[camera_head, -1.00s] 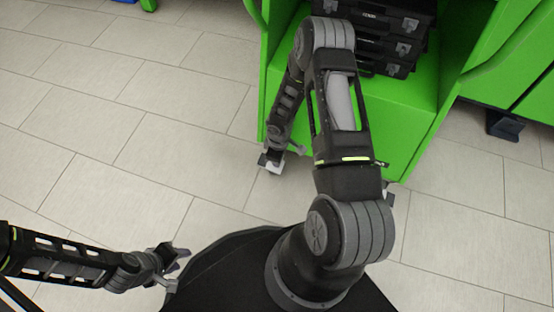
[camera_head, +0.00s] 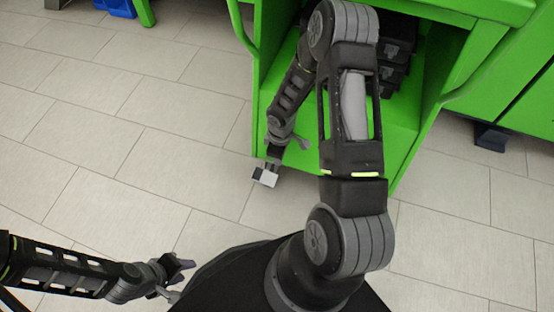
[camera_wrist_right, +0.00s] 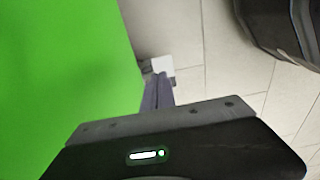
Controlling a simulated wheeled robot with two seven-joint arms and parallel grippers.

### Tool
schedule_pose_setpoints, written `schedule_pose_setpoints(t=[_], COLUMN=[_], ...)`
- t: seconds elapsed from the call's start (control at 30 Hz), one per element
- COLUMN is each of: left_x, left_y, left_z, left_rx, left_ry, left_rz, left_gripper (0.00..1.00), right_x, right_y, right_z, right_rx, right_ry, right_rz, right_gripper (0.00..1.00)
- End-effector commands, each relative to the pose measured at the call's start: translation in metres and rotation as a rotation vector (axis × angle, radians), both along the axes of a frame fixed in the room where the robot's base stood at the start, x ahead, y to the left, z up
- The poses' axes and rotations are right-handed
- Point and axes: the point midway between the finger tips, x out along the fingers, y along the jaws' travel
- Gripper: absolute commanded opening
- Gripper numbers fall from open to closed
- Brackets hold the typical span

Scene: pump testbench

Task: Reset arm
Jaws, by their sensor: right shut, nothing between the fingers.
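My right arm (camera_head: 350,110) reaches up from my base toward the green cabinet and bends back down to the left. My right gripper (camera_head: 264,177) hangs by the cabinet's lower left front, over the tiled floor. In the right wrist view the fingers (camera_wrist_right: 158,92) are together, with a pale piece at their tips and nothing seen held between them. My left gripper (camera_head: 180,278) is low at the left, beside my dark base, with its fingers spread and empty.
The green cabinet (camera_head: 405,150) stands open ahead, with black cases (camera_head: 397,45) stacked inside, partly hidden by my right arm. Green doors (camera_head: 500,75) are at the right. A blue object (camera_head: 118,7) is at the top left. The tiled floor (camera_head: 110,150) at left is clear.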

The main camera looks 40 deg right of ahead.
Motion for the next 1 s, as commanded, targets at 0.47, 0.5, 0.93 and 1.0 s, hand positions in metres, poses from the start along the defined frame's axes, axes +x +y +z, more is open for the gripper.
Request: schedule_pose_setpoints(t=[0.47, 0.5, 0.93, 1.0], left_x=[0.000, 0.000, 0.000, 0.000], left_y=[0.000, 0.000, 0.000, 0.000], left_z=[0.000, 0.000, 0.000, 0.000], left_rx=[0.000, 0.000, 0.000, 0.000], left_ry=[0.000, 0.000, 0.000, 0.000], left_rz=[0.000, 0.000, 0.000, 0.000], left_gripper=[0.36, 0.36, 0.36, 0.36], right_x=[0.000, 0.000, -0.013, -0.029], right_y=[0.000, 0.000, 0.117, 0.152], right_z=[0.000, 0.000, -0.006, -0.005], right_rx=[0.001, 0.001, 0.283, 0.336], right_ry=[-0.001, -0.001, -0.082, -0.063], right_rz=[0.000, 0.000, -0.482, -0.601], right_gripper=[0.00, 0.00, 0.00, 0.00])
